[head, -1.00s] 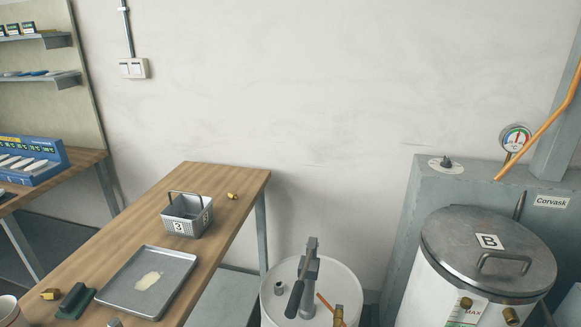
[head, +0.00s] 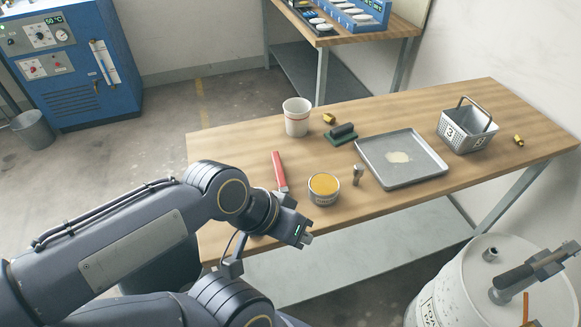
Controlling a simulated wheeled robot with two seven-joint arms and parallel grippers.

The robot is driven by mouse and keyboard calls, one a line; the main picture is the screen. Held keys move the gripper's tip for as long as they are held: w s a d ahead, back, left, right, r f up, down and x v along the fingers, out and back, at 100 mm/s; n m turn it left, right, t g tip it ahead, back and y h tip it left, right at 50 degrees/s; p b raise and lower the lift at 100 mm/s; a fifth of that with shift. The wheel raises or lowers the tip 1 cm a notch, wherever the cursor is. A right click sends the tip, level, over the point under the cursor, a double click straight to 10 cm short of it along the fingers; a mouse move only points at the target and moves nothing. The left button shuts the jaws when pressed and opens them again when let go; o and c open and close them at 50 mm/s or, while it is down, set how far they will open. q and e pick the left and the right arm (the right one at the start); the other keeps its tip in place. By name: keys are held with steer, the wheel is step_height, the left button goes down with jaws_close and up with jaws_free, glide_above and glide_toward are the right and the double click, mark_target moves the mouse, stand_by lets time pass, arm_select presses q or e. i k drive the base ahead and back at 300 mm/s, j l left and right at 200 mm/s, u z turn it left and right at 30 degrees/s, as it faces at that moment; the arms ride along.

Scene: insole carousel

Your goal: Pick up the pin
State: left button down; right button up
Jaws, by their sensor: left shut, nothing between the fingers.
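My left gripper (head: 306,240) is shut and empty at the table's front edge, in front of a tin of yellow-orange stuff (head: 324,188). A small upright metal piece (head: 357,175) stands between that tin and the grey tray (head: 425,170); it may be the pin, but I cannot tell for sure. My left gripper is apart from it, to its left and nearer to me. My right gripper is not in view.
A white drum (head: 480,285) stands at the lower right.

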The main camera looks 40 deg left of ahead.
mark_target(358, 168)
steer(key=u, duration=0.85)
steer(key=z, duration=1.35)
steer(key=u, duration=1.95)
steer(key=l+u, duration=0.95)
steer(key=i+j, duration=0.05)
steer(key=j, duration=0.05)
